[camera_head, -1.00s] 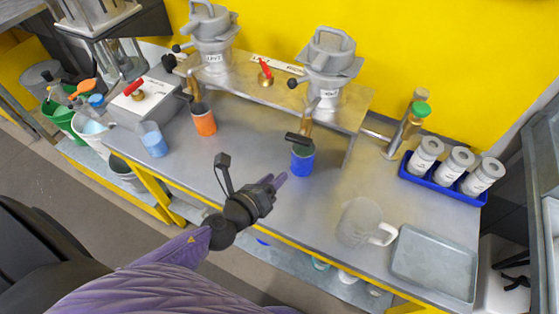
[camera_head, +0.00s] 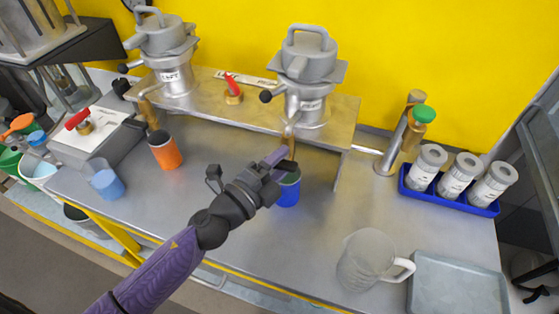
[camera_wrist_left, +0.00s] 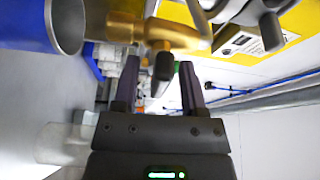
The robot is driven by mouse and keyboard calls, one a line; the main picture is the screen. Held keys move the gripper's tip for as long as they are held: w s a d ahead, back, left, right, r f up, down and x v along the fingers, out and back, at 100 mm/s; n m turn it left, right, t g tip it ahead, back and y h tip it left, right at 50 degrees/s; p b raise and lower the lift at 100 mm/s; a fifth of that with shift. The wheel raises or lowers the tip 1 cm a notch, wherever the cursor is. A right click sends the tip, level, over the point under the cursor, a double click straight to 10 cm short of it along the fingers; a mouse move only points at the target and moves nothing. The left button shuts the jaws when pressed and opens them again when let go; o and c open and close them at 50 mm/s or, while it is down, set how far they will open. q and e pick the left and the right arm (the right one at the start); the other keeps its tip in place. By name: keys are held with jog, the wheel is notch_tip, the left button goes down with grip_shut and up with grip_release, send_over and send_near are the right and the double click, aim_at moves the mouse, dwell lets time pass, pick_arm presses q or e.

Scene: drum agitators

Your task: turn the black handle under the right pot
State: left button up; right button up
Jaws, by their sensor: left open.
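The right pot (camera_head: 308,75) is grey and stands on the metal shelf with a brass tap (camera_head: 291,132) under it. The black handle (camera_head: 288,165) of that tap is partly hidden by my left gripper (camera_head: 279,161) in the head view. In the left wrist view, the black handle (camera_wrist_left: 164,66) lies between the fingertips of my open left gripper (camera_wrist_left: 159,78), with the brass tap (camera_wrist_left: 150,30) just beyond. I cannot tell if either finger touches it. A blue cup (camera_head: 288,191) stands below the tap. My right gripper is not in view.
The left pot (camera_head: 170,60) has an orange cup (camera_head: 164,150) beneath its tap. A clear jug (camera_head: 367,260) and a grey tray (camera_head: 455,285) are at front right. A blue rack (camera_head: 447,193) of white jars is behind. Bare bench lies between cup and jug.

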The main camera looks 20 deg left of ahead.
pick_arm(q)
grip_shut()
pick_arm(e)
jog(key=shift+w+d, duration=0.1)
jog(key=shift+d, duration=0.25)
pick_arm(q)
jog(key=shift+r+m+p, duration=0.25)
jog(key=shift+m+p, duration=0.15)
jog(key=shift+p, duration=0.4)
jog(key=shift+f, duration=0.3)
grip_release()
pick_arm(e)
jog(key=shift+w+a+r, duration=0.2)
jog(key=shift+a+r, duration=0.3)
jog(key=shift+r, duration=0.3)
